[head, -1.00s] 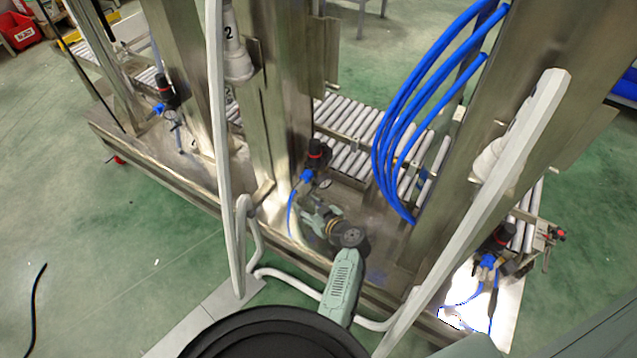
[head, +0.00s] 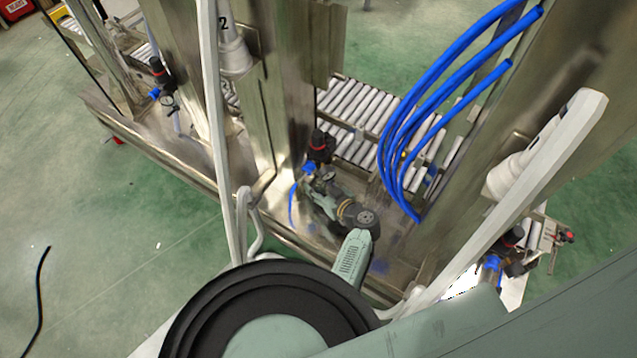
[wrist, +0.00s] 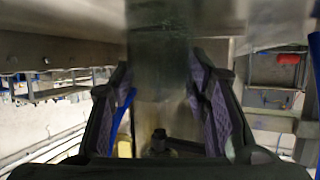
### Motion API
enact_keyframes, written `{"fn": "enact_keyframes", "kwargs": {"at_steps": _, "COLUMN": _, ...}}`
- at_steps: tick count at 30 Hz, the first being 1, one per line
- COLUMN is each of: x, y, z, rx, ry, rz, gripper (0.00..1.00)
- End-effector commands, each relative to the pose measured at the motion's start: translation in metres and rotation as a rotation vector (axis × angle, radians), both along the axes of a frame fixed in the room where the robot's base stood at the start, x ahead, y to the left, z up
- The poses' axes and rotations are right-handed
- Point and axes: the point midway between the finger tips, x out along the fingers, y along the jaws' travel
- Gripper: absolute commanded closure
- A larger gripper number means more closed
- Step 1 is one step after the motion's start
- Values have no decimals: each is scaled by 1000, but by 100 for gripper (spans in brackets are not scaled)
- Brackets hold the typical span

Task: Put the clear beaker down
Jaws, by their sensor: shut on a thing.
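My gripper (wrist: 161,108) fills the middle of the wrist view, with dark fingers and purple pads to the left and right. The fingers stand apart, shut on the clear beaker between them. The beaker's outline is hardly distinguishable against the grey metal behind it, so I cannot tell its tilt or whether its base touches anything. In the head view my arm reaches over the steel frame's lower deck, near the middle upright. The gripper's fingers and the beaker are too small or hidden to make out there.
A red-and-black regulator (head: 320,146) stands close to my wrist. Blue hoses (head: 440,95) arch at the right. A roller conveyor (head: 358,115) runs behind. Pale bars (head: 216,130) rise in front of the steel uprights. Green floor (head: 70,210) is open at left.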

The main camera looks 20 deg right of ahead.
Motion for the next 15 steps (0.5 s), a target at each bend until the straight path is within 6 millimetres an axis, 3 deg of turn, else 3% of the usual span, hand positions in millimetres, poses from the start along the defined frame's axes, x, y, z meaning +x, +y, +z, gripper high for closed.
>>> {"fn": "enact_keyframes", "kwargs": {"at_steps": 5, "x": 0, "y": 0, "z": -4, "rx": -1, "ry": 0, "rz": 0, "gripper": 84}}
{"fn": "enact_keyframes", "kwargs": {"at_steps": 6, "x": 0, "y": 0, "z": -2, "rx": -1, "ry": 0, "rz": 0, "gripper": 54}}
{"fn": "enact_keyframes", "kwargs": {"at_steps": 15, "x": 0, "y": 0, "z": -2, "rx": -1, "ry": 0, "rz": 0, "gripper": 36}}
